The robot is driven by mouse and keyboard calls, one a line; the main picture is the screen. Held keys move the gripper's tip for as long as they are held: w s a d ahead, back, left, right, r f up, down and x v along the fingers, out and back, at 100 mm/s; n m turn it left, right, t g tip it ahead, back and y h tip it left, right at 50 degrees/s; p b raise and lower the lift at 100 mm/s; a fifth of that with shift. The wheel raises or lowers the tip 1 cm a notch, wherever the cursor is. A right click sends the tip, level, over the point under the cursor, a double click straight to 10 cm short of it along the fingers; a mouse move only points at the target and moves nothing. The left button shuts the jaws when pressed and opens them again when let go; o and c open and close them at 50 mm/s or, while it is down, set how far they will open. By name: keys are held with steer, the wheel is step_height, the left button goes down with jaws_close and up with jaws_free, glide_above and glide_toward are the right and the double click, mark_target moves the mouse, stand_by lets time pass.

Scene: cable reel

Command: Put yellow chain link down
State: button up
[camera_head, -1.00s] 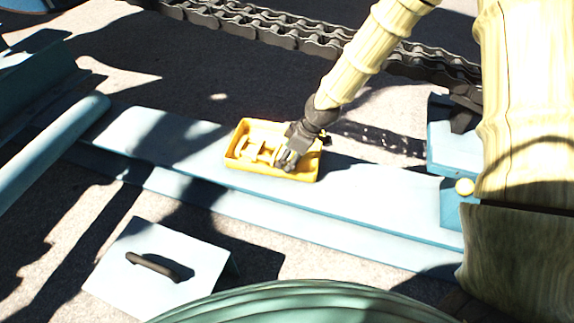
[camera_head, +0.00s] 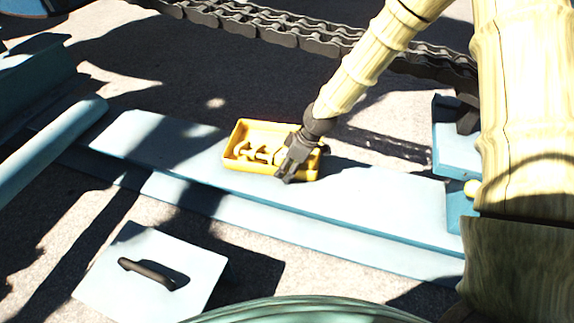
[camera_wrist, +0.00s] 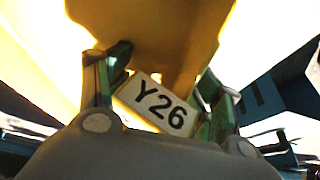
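A yellow tray (camera_head: 236,145) rests on the long pale-blue beam. Yellow chain-link parts (camera_head: 258,154) lie inside it, left of my gripper. My gripper (camera_head: 286,171) is at the tray's right part, pointing down, its tips by the near wall. In the wrist view my gripper (camera_wrist: 162,88) has its two fingers apart. A tilted white tag (camera_wrist: 160,103) marked "Y26" shows between the fingers against a yellow surface (camera_wrist: 150,35). I cannot tell whether that surface is tray or link. No clear grip on the link shows.
The pale-blue beam (camera_head: 370,205) is bare right of the tray. A pale plate with a dark handle (camera_head: 150,273) stands at the front left. A large dark chain (camera_head: 290,38) crosses the back. A blue block (camera_head: 455,150) stands at right.

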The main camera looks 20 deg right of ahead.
steer(key=shift+o, duration=0.6)
steer(key=shift+s+d+f, duration=0.1)
steer(key=shift+f, duration=0.05)
steer(key=shift+r+p, duration=0.45)
steer(key=shift+r, duration=0.2)
steer(key=p+v, duration=0.6)
steer(key=v, duration=0.5)
steer(key=shift+p, duration=0.3)
